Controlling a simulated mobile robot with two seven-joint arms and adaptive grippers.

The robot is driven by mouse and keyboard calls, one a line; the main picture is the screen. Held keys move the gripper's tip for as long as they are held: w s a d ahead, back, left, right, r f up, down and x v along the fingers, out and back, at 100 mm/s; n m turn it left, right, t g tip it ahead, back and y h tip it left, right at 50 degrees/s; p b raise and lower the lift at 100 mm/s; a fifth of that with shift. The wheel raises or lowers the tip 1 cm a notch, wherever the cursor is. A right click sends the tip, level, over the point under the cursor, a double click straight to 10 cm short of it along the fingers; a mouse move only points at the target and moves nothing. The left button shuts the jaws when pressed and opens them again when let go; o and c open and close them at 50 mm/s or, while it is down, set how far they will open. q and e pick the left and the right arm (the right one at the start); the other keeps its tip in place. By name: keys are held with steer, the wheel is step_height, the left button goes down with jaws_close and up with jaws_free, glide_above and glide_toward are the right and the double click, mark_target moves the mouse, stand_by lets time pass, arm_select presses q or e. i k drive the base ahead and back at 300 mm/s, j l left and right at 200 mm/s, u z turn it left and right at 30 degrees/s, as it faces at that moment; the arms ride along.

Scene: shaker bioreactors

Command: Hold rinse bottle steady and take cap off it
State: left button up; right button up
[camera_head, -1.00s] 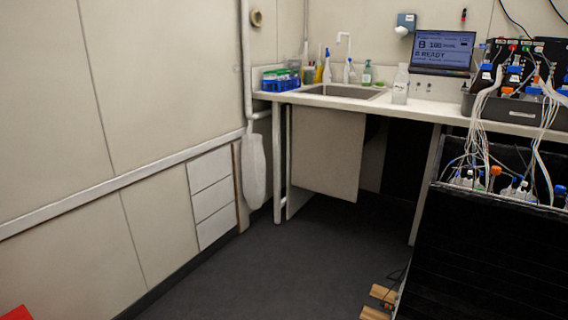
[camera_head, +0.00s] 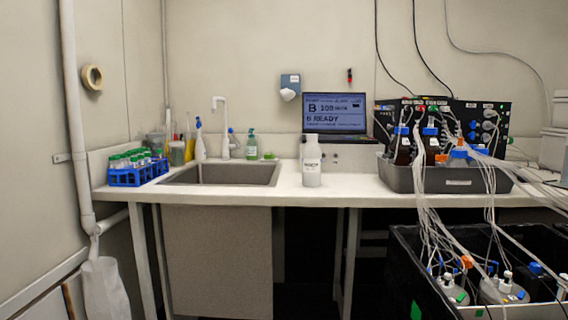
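A white bottle with a pale cap and a small dark label, which looks like the rinse bottle (camera_head: 311,165), stands upright on the counter just right of the sink. Its cap (camera_head: 310,138) appears to be on. Neither of my grippers shows in the view, and nothing touches the bottle.
The counter (camera_head: 340,191) has a sink (camera_head: 225,175) left of the bottle and a blue tube rack (camera_head: 137,172) at its left end. A laptop (camera_head: 334,114) stands behind. A grey tray (camera_head: 455,179) with tubed bottles is at right. A black bin (camera_head: 400,260) stands in front at right.

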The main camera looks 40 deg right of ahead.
mark_target(311, 151)
steer(key=i+z, duration=0.15)
steer(key=i, duration=0.35)
steer(key=i+j+z, duration=0.1)
steer(key=i, duration=0.4)
steer(key=i+j+z, duration=0.15)
steer(key=i, duration=0.35)
